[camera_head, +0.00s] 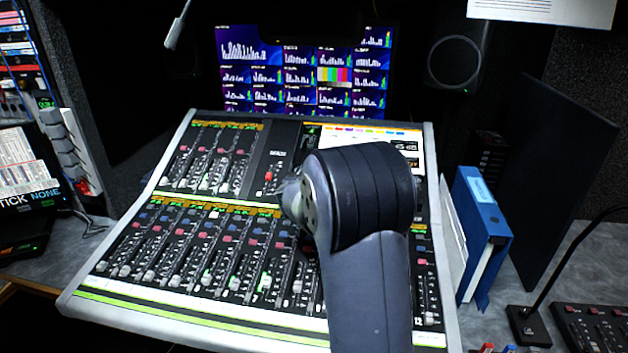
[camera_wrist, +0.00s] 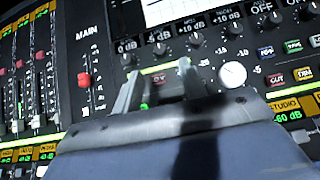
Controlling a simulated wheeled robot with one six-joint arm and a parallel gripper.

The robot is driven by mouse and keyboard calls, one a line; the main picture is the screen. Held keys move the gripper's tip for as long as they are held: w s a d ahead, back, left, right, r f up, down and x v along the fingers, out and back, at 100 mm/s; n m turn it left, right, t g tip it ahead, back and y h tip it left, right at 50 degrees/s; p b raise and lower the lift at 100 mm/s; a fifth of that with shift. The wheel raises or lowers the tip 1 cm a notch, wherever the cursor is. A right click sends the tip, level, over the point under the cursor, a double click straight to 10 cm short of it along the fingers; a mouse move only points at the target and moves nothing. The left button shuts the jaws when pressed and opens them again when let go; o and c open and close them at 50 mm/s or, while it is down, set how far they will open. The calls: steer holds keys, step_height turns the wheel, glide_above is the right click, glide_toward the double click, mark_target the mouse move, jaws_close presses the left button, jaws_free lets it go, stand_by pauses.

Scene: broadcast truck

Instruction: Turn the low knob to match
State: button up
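The mixing console (camera_head: 175,225) fills the middle of the head view. In the wrist view a row of small dark knobs runs above my fingertips, under displays reading 0 dB on the left and +10 dB further right. One is a dark knob (camera_wrist: 160,48) just beyond my fingers. A larger pale round knob (camera_wrist: 232,74) sits right of my fingers. I cannot read which knob is marked low. My gripper (camera_wrist: 158,69) has its two fingers apart over the panel, with a lit green spot between them and no object visibly held. In the head view my arm hides most of this area.
A red main fader (camera_wrist: 84,80) stands left of my fingers. Lit buttons (camera_wrist: 276,79) lie to the right. Blue binders (camera_head: 481,220) stand right of the console, a gooseneck microphone (camera_head: 530,325) beyond them. Screens (camera_head: 300,70) stand behind.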

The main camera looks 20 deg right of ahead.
steer(key=x, duration=0.7)
steer(key=shift+p, duration=0.3)
steer(key=shift+c, duration=0.4)
jaws_close()
